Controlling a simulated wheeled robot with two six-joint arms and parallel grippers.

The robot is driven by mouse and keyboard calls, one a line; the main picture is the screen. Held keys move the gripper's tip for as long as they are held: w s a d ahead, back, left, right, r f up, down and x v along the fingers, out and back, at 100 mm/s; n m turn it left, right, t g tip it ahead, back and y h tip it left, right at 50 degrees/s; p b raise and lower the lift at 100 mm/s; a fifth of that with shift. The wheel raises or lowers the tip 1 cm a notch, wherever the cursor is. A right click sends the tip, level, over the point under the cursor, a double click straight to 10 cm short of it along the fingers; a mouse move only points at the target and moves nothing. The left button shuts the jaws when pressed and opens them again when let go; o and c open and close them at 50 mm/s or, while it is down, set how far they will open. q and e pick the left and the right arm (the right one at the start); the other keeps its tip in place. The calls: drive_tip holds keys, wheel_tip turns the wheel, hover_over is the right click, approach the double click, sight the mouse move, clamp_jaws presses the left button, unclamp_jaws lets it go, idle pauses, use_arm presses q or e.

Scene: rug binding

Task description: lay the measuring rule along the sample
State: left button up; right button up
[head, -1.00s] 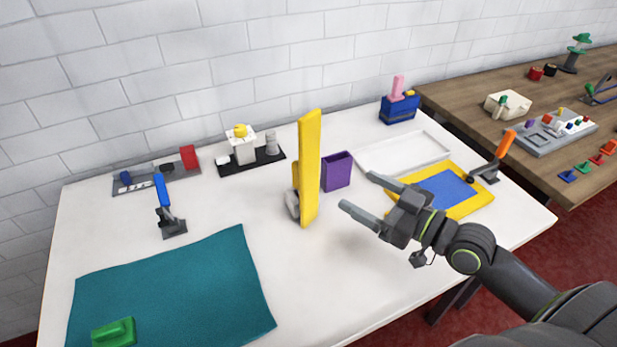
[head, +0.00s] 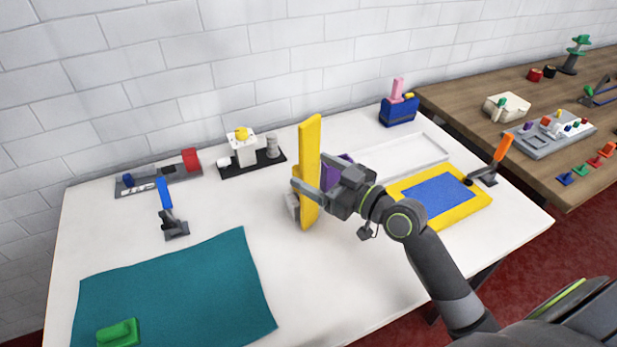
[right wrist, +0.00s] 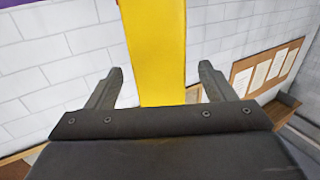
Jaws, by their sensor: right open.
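The sample may be the teal mat (head: 190,285) lying flat at the front left. My right gripper (head: 306,187) is open at the yellow bar, with its fingers on either side of it. In the right wrist view the yellow bar (right wrist: 157,50) stands between the two open fingers (right wrist: 157,88), with gaps at both sides. My left gripper is not in view.
A green block (head: 118,332) sits on the teal mat's near corner. A purple box (head: 334,170) is behind my right gripper. A white tray (head: 432,149) and a yellow-framed blue panel (head: 437,195) lie to the right. Bare table lies between the bar and the mat.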

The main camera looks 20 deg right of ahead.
sight(312, 171)
drive_tip(key=p+x, duration=0.1)
drive_tip(key=x, duration=0.3)
drive_tip(key=shift+w+a+f, duration=0.1)
drive_tip(key=shift+w+f, duration=0.05)
drive_tip(key=shift+w, duration=0.05)
drive_tip(key=c, duration=1.2)
